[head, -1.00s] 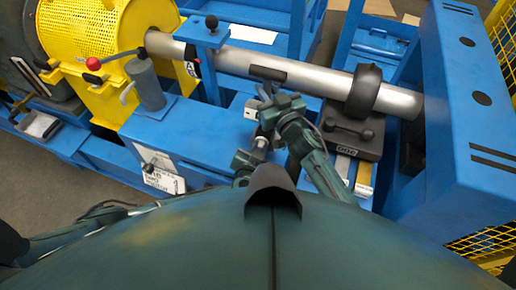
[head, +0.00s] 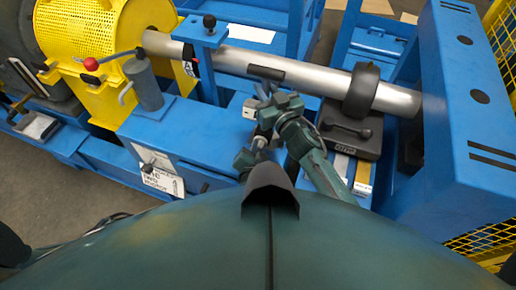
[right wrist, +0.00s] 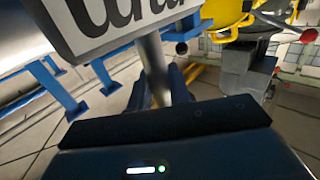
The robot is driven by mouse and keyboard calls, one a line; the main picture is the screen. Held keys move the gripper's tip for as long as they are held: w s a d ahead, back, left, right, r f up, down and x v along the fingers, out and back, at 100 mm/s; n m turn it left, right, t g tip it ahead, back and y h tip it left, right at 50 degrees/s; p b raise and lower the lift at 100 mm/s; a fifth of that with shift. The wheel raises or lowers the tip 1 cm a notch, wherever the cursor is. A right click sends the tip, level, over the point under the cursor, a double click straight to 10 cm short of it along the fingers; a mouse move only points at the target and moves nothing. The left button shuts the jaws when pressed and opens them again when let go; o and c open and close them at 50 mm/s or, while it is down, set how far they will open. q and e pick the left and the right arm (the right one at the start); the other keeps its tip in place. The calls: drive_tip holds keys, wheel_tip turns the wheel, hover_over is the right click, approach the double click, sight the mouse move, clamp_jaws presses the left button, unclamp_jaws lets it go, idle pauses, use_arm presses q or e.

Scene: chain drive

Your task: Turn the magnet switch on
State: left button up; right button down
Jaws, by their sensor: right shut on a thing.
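A dark grey block (head: 366,147) with a black lever (head: 347,128) on top sits under the metal shaft, right of centre in the head view; its front lettering is too small to read. I cannot tell whether this lever is the magnet switch. My right gripper (head: 268,93) is left of this block, apart from the lever. In the right wrist view its fingers (right wrist: 167,88) are shut around a grey rod (right wrist: 153,62). The rod runs up to a white plate (right wrist: 115,18) with black lettering, cut off by the frame. I cannot make out my left gripper.
The metal shaft (head: 310,68) crosses behind my right gripper, with a dark collar (head: 361,90) around it. A yellow guard (head: 90,32) and a red-knobbed lever (head: 91,64) stand at the left. A blue frame (head: 475,115) closes the right side.

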use_arm(q)
drive_tip(key=o, duration=0.4)
drive_tip(key=shift+o, duration=0.2)
drive_tip(key=v, duration=1.2)
drive_tip(key=shift+a, duration=0.1)
drive_tip(key=shift+c, duration=0.6)
